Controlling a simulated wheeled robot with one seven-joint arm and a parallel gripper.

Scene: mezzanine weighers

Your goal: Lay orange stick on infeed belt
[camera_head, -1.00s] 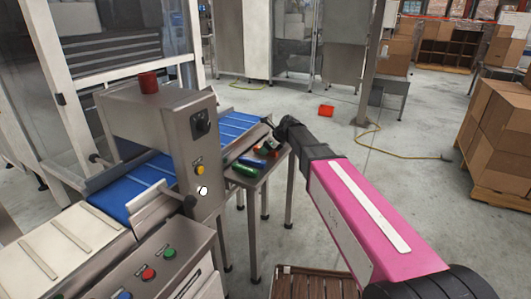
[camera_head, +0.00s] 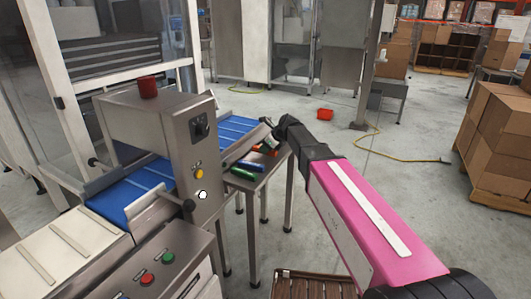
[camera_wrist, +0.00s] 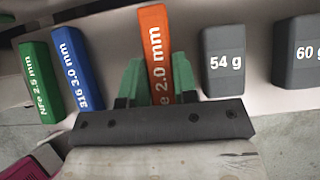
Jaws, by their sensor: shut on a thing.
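The orange stick (camera_wrist: 154,45), marked 2.0 mm, stands between the green fingers of my gripper (camera_wrist: 157,82) in the wrist view. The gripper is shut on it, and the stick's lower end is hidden. In the head view my gripper is over the small side table (camera_head: 262,184), by the orange patch (camera_head: 270,149); whether the stick touches the table I cannot tell. The blue belt (camera_head: 130,192) runs through the metal weigher arch, and its far section (camera_head: 237,126) lies just left of the gripper.
A green stick (camera_wrist: 42,80) and a blue stick (camera_wrist: 72,68) lie left of the orange one. Grey weights marked 54 g (camera_wrist: 224,60) and 60 g (camera_wrist: 297,52) are to its right. The steel arch (camera_head: 190,140) rises beside the belt.

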